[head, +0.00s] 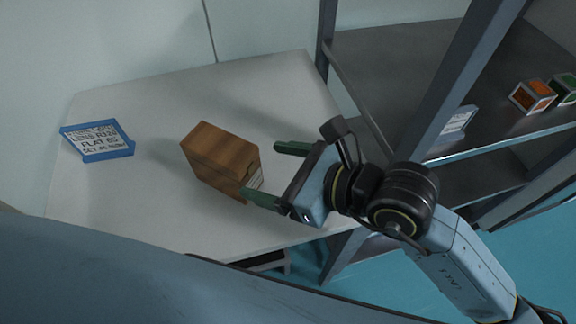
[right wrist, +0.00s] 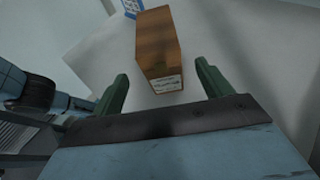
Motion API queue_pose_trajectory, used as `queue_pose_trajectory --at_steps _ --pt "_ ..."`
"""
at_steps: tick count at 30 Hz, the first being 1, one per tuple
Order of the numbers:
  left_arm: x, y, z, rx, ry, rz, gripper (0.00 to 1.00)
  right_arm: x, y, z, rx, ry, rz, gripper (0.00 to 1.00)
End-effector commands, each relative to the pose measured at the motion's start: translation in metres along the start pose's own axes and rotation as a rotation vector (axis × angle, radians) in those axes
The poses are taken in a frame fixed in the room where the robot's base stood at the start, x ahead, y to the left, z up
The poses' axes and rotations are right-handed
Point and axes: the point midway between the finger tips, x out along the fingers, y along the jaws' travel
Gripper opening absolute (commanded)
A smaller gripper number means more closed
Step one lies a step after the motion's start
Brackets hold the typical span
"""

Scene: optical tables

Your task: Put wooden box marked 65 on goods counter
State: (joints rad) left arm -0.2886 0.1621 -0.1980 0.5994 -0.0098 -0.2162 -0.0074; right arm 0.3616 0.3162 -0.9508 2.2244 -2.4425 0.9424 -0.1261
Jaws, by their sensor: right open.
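A brown wooden box (head: 222,160) stands on a white table top (head: 285,92), presumably the counter. A white label shows on its right end, but I cannot read its number. My right gripper (head: 268,172) is open just right of the box, its green fingers pointing at the labelled end. In the right wrist view the box (right wrist: 158,45) lies ahead, between the lines of the two open fingers (right wrist: 162,92), with its label facing me. Nothing is held. My left gripper is not in view.
A blue-framed sign (head: 100,142) reading "FLAT 65" stands on the left of the table. At right is a dark metal shelf (head: 385,50) with posts, a small sign (head: 458,122), and an orange box (head: 532,97) and green box (head: 566,86). Table space around the wooden box is clear.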

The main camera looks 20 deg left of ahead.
Motion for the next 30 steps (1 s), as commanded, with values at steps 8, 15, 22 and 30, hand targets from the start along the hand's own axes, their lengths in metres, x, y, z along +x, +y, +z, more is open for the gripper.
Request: queue_pose_trajectory --at_steps 8,15,22,30 --pt "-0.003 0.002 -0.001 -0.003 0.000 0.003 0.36 -0.029 0.000 0.000 0.001 0.001 0.000 0.78" --pt "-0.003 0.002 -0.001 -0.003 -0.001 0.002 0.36 -0.030 0.000 0.000 0.000 0.000 0.001 0.78" --pt "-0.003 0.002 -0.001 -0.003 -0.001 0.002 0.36 -0.030 0.000 0.000 0.000 0.000 0.000 0.78" --pt "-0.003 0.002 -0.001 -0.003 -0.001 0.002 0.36 -0.030 0.000 0.000 0.000 0.000 0.000 0.78"
